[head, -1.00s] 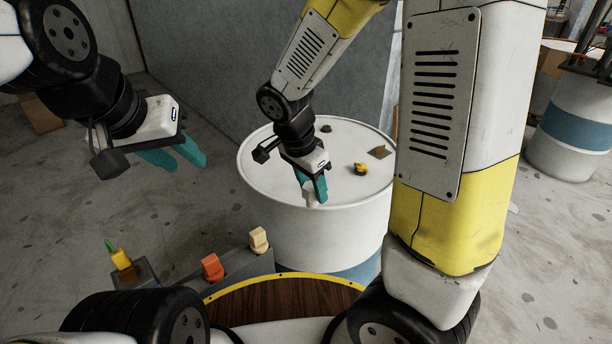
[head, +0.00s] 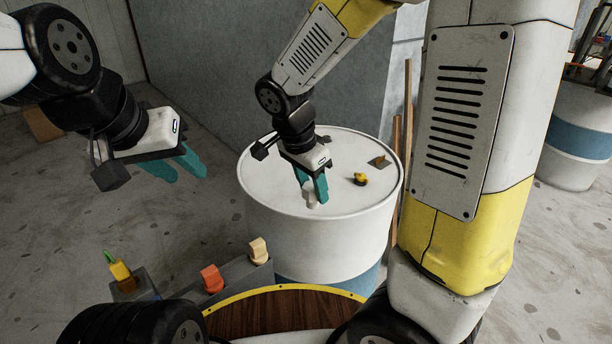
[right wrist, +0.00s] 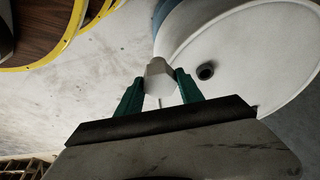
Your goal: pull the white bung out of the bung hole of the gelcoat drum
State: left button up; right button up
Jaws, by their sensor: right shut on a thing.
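The gelcoat drum (head: 270,195) is white with a blue band and stands upright in the middle of the head view. My right gripper (head: 312,190) is above the near part of its lid, shut on the white bung (head: 309,196). In the right wrist view the bung (right wrist: 159,78) sits between the teal fingertips of the right gripper (right wrist: 160,88). The open, dark bung hole (right wrist: 205,71) is beside the bung, and the two are apart. My left gripper (head: 178,167) is left of the drum in the air, its fingers apart with nothing between them.
A yellow and black fitting (head: 360,179) and a small plate (head: 379,161) are on the lid. Orange (head: 212,278) and cream (head: 258,250) pieces stand on a grey rack in front. A second drum (head: 575,135) is at far right.

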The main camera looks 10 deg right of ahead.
jog(key=shift+r, duration=0.1)
jog(key=shift+r, duration=1.4)
